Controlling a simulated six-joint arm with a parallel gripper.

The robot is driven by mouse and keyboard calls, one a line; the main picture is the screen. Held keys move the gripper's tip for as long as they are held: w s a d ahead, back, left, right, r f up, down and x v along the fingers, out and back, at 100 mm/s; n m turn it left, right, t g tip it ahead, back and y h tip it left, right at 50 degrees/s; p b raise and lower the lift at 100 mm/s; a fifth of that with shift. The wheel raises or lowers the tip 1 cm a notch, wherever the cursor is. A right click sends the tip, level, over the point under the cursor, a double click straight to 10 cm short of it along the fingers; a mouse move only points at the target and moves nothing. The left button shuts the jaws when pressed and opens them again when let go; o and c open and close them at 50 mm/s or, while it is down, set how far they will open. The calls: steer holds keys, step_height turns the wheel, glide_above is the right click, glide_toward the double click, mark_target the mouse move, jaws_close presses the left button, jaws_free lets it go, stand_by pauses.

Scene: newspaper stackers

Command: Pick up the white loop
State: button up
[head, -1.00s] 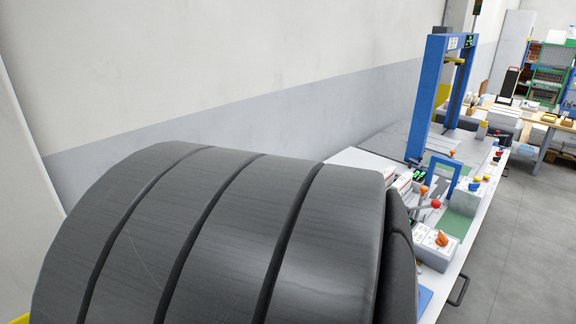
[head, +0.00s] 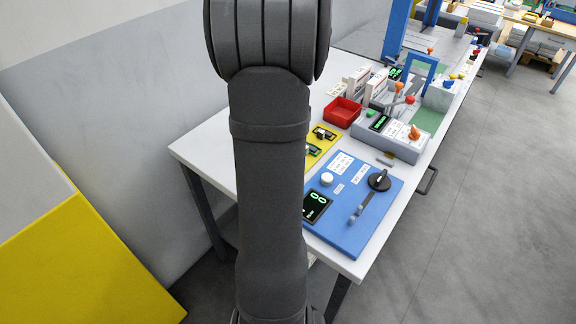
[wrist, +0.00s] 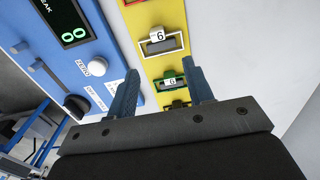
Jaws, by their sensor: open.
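The white loop (wrist: 174,50) is a small rectangular frame with a white tag marked 6. It lies on the yellow board (wrist: 146,24) in the upper middle of the wrist view. A green loop (wrist: 159,85), also tagged, lies nearer to me on the same board, with a dark loop (wrist: 178,104) nearer still. My gripper (wrist: 160,68) is open, with nothing seen between its fingers. In this view its fingertips appear either side of the green loop, and the white loop shows beyond them. The gripper is hidden in the head view.
The blue panel (head: 345,232) with a knob, lever and display is beside the yellow board (head: 326,146) on the white table (head: 205,146). A red tray (head: 343,112) and a grey control box (head: 404,146) stand farther back. My arm covers part of the table.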

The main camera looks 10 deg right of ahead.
step_height(320, 180, down, 10)
steer(key=shift+s+r, duration=0.15)
steer(key=shift+r, duration=0.05)
stand_by(0.3)
jaws_close()
